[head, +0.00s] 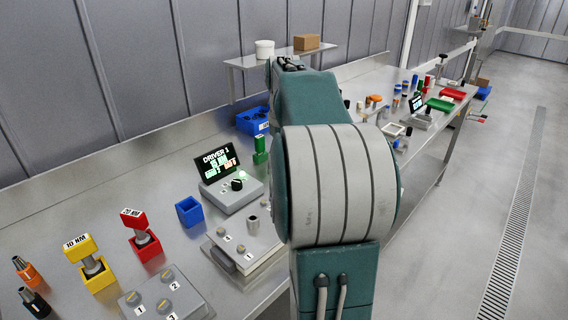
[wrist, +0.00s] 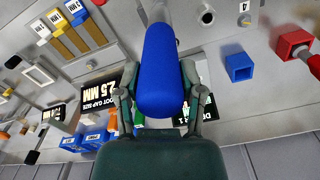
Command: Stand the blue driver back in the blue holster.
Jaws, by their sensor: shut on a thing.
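My gripper (wrist: 158,98) is shut on the blue driver (wrist: 163,65) in the wrist view, its fingers on both sides of the thick blue handle. The driver's grey end points to the top of that view; its tip is not clearly seen. The blue holster (head: 189,211) is a small open-topped square block on the bench, and it looks empty. It also shows in the wrist view (wrist: 238,67), to the right of the driver and apart from it. In the head view my arm hides the gripper and the driver.
A red driver (head: 135,220) and a yellow driver (head: 80,248) stand in their holsters left of the blue one. A display reading DRIVER 1 (head: 216,160) and a grey plate with numbered spots (head: 244,246) are close on its right. Blue bins (head: 250,121) stand farther back.

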